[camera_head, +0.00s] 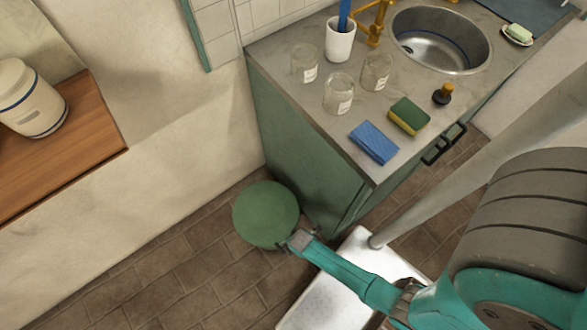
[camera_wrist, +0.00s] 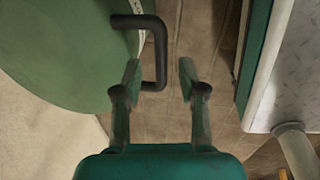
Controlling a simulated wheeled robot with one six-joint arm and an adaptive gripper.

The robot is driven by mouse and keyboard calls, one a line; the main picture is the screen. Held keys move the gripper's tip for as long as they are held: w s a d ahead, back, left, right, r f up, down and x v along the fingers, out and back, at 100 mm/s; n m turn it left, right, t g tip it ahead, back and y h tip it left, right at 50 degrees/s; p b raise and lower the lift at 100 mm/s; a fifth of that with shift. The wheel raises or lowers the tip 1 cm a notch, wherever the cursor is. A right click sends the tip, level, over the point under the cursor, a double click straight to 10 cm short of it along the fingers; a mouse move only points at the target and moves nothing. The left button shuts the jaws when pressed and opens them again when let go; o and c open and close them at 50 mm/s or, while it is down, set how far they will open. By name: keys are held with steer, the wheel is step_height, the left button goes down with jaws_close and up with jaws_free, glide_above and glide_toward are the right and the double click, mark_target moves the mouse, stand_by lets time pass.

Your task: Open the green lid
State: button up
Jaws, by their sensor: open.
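The round green lid (camera_head: 266,214) tops a low bin on the floor, beside the cabinet's end. It looks closed, and the bin's body is hidden below it. In the wrist view the lid (camera_wrist: 60,50) fills the upper left, with a dark bar handle (camera_wrist: 160,52) standing out from its right edge. My gripper (camera_head: 297,241) is at the lid's near right edge. In the wrist view my gripper (camera_wrist: 160,80) is open, its fingers apart, with the handle's outer end showing between them, close to the left fingertip. I cannot tell if they touch.
The green cabinet (camera_head: 300,150) rises just behind and right of the lid. Its counter (camera_head: 310,115) holds glass jars, a blue cloth (camera_head: 374,142), a sponge (camera_head: 409,115) and a sink (camera_head: 440,40). A wooden shelf (camera_head: 90,145) is at left. Tiled floor (camera_head: 180,270) is clear at front left.

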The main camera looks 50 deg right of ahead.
steer(key=shift+w+f, duration=0.2)
steer(key=shift+f, duration=1.1)
steer(key=shift+c, duration=0.2)
jaws_close()
